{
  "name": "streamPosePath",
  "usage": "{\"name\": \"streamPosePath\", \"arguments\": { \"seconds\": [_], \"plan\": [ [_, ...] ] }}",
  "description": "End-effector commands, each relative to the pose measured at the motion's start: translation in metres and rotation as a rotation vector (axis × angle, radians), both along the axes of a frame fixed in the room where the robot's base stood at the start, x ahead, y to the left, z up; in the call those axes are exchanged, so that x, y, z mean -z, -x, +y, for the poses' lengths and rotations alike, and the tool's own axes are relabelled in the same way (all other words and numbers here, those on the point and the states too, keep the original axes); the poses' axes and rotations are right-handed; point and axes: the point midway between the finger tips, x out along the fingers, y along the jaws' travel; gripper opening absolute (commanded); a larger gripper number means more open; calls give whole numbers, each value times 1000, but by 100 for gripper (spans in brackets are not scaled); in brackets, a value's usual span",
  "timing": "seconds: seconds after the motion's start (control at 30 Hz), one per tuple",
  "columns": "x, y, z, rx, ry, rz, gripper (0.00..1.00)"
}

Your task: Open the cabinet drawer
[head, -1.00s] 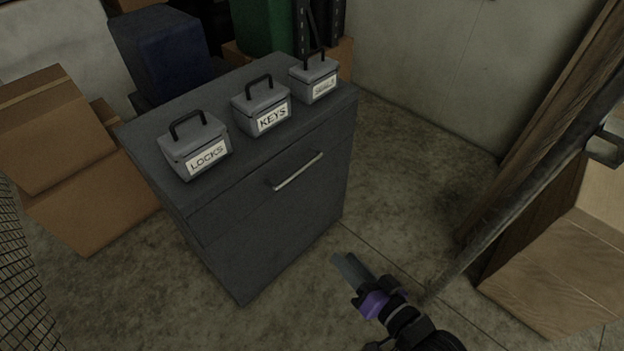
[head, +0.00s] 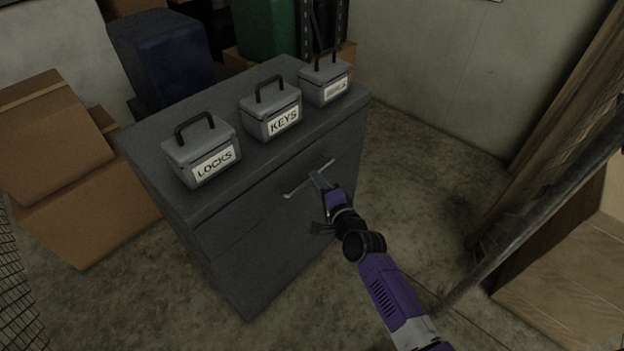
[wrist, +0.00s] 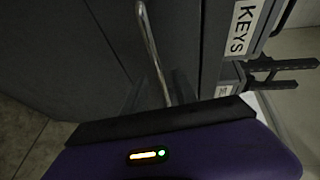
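The dark grey cabinet (head: 235,255) stands in the middle of the head view. Its drawer (head: 262,208) looks closed. The drawer has a slim metal bar handle (head: 296,190). My gripper (head: 319,181) is at the right part of this handle. In the wrist view the handle (wrist: 150,42) runs between the two dark fingers of my gripper (wrist: 157,92). The fingers look apart, one on each side of the bar, with gaps beside it. The fingertips are dim and partly hidden by the gripper body.
Three grey boxes stand on the cabinet top: the locks box (head: 202,150), the keys box (head: 271,108) and a third box (head: 325,78). Cardboard boxes (head: 75,205) lie left. A wooden crate (head: 570,260) and slanted bar are right. Floor between is clear.

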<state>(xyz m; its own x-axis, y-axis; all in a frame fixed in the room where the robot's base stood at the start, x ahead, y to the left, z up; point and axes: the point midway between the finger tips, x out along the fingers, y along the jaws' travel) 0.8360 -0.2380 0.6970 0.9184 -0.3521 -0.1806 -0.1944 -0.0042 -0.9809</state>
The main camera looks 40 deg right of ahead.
Motion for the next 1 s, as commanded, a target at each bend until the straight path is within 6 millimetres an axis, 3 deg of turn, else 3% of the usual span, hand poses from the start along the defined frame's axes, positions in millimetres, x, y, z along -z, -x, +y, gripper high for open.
{"name": "streamPosePath", "arguments": {
  "seconds": [0.1,0.3,0.63,0.8,1.0],
  "plan": [
    [5,-17,-6,0,0,-2,34],
    [8,-33,-12,-1,1,-1,34],
    [7,-36,-13,-1,2,1,34],
    [7,-36,-13,-2,3,1,3],
    [7,-36,-13,-2,3,1,0]
  ]
}}
